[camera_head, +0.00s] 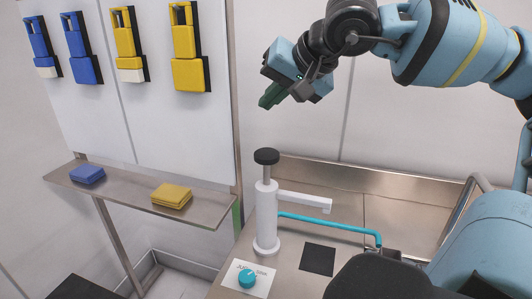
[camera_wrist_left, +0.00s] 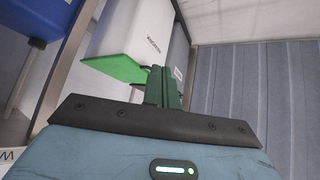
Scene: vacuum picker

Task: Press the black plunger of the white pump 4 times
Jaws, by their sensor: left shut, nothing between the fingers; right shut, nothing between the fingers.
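The white pump (camera_head: 266,215) stands upright on the metal bench, with a spout pointing right. Its black plunger (camera_head: 266,157) sits on top, raised on a visible grey shaft. My right gripper (camera_head: 266,101) is shut and empty, above the plunger and clearly apart from it, with its green fingers angled down to the left. My left gripper (camera_wrist_left: 162,86) shows only in the left wrist view, its green fingers shut with nothing between them. The pump is not visible in the left wrist view.
A turquoise hose (camera_head: 330,225) runs right from the pump. A turquoise knob (camera_head: 248,278) and a black square (camera_head: 318,260) are near its base. A shelf (camera_head: 128,191) holds blue and yellow cloths. A white bin (camera_wrist_left: 137,35) with a green edge is near my left gripper.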

